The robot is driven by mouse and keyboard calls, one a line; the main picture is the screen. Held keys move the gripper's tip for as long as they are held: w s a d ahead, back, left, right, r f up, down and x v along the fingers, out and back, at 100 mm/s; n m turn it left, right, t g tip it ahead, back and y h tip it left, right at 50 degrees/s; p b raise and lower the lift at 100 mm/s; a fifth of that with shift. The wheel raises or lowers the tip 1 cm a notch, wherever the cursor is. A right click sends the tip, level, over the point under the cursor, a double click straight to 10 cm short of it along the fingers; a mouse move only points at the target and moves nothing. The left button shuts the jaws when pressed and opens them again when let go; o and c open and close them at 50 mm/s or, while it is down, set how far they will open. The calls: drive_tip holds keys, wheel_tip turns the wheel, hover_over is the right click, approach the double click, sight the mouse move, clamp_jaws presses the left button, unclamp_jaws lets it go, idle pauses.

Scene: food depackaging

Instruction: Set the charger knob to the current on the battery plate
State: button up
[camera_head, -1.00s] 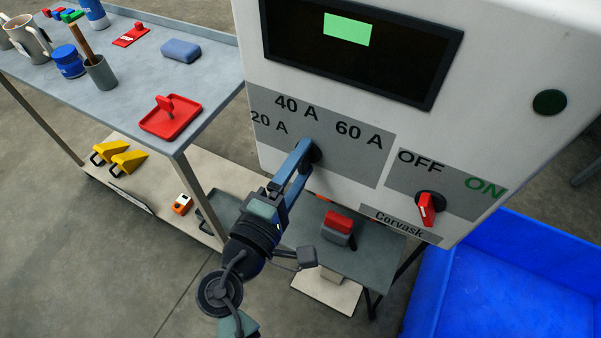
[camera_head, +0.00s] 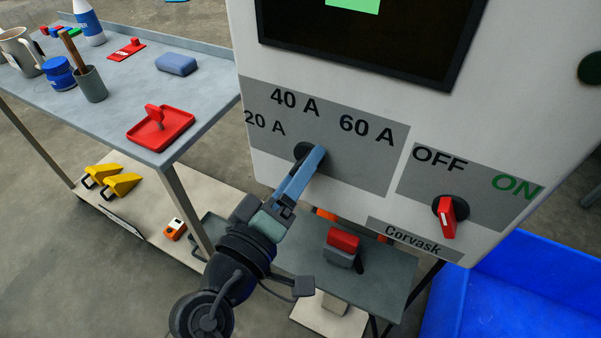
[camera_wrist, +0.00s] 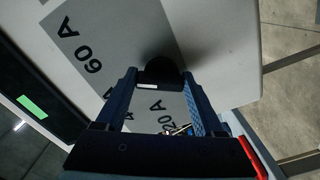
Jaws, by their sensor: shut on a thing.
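The charger (camera_head: 400,100) is a white cabinet with a grey dial plate (camera_head: 365,170) marked 20 A, 40 A and 60 A. Its dark round knob (camera_head: 303,150) sits below the 40 A mark, partly behind my fingers. My gripper (camera_head: 316,153) is shut on this knob. In the wrist view, the knob (camera_wrist: 160,68) lies between the fingertips of my gripper (camera_wrist: 159,78), with a small white mark on its edge. I cannot tell for sure which current it points to. No battery plate with a readable current is in view.
A red OFF/ON switch (camera_head: 448,216) is right of the dial, its handle roughly downward. A red and grey block (camera_head: 342,248) rests on a shelf below. A blue bin (camera_head: 510,290) stands at lower right. A grey table (camera_head: 115,105) with a red tray (camera_head: 160,130) is at left.

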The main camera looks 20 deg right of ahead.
idle(0.4)
drive_tip(key=o, duration=1.4)
drive_tip(key=b+v, duration=0.1)
drive_tip(key=v, duration=1.2)
